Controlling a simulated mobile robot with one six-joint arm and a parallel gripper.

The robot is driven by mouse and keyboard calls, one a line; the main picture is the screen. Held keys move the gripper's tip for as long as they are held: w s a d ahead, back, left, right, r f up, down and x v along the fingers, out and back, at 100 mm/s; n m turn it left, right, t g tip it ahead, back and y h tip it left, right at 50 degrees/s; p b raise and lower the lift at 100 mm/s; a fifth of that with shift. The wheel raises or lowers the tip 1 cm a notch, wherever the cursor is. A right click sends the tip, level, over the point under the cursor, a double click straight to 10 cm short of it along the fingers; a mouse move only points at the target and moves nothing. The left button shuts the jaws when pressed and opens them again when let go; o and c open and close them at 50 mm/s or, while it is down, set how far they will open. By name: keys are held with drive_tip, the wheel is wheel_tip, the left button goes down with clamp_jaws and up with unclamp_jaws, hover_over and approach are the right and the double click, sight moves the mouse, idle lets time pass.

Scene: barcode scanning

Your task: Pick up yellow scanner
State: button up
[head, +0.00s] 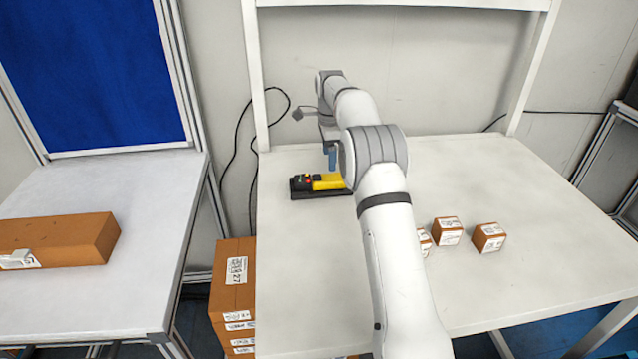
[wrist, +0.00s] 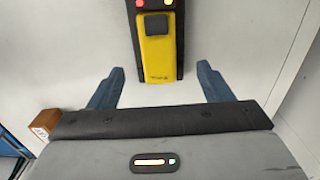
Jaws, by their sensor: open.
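The yellow scanner (head: 327,181) lies on a black base (head: 305,194) toward the back left of the right-hand white table. In the head view my gripper (head: 332,158) is just above the scanner, and my arm hides the scanner's right end.
Small brown boxes (head: 448,231) stand on the right-hand table (head: 310,270), right of my arm. A long brown box (head: 70,240) lies on the left table. Stacked cartons (head: 232,285) stand in the gap between the tables. The table's front left is clear.

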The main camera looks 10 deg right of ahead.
sight(328, 177)
drive_tip(key=shift+w+f, duration=0.1)
drive_tip(key=shift+f, duration=0.35)
drive_tip(key=f, duration=0.2)
drive_tip(key=f+p, duration=0.1)
drive_tip(key=f, duration=0.4)
drive_tip(key=shift+s+f, duration=0.15)
drive_tip(key=shift+s, duration=0.1)
drive_tip(key=c, duration=1.2)
